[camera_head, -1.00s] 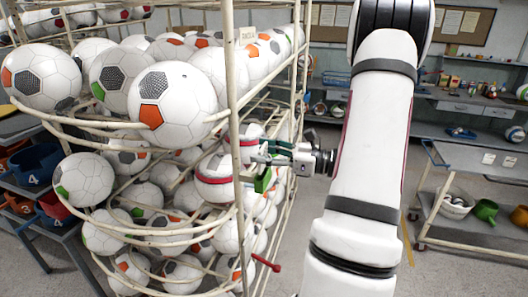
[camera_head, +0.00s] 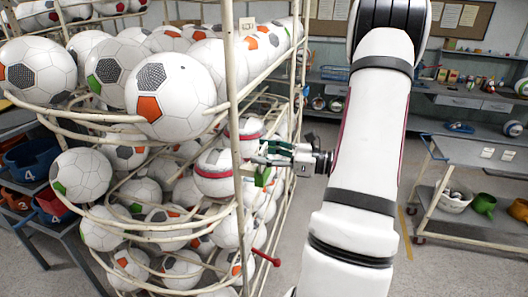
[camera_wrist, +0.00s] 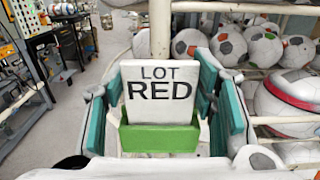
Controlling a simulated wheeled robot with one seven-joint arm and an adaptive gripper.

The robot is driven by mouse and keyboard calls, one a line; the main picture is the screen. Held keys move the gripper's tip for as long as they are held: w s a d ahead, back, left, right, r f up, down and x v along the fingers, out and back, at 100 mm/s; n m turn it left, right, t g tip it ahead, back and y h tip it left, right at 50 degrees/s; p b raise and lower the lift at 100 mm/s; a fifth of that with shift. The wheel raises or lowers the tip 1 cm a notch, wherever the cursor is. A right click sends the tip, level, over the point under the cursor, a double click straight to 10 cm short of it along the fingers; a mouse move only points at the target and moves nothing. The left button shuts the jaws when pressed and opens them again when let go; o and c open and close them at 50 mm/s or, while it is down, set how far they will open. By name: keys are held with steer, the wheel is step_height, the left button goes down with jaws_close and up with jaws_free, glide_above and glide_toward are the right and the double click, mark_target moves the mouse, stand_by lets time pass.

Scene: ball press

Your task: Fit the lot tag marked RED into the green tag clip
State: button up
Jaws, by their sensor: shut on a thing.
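The white lot tag (camera_wrist: 160,92), printed LOT RED, stands upright between the teal fingers of my gripper (camera_wrist: 162,100) in the wrist view. My gripper is shut on it. The green tag clip (camera_wrist: 158,139) covers the tag's lower edge in that view, so I cannot tell how deep the tag sits. In the head view the green clip (camera_head: 262,177) is at the rack's front post, just below my gripper (camera_head: 270,152). The tag is too small to make out clearly there.
A cream wire rack (camera_head: 236,130) full of footballs stands at left, its post close to my gripper. Blue bins (camera_head: 32,158) are at far left. A cart (camera_head: 470,222) with bowls stands at right. Open floor lies between rack and cart.

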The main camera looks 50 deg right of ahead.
steer(key=shift+f, duration=0.8)
steer(key=o, duration=1.1)
steer(key=shift+c, duration=0.2)
steer(key=shift+s+d, duration=0.1)
steer(key=v, duration=1.1)
steer(key=shift+s, duration=0.3)
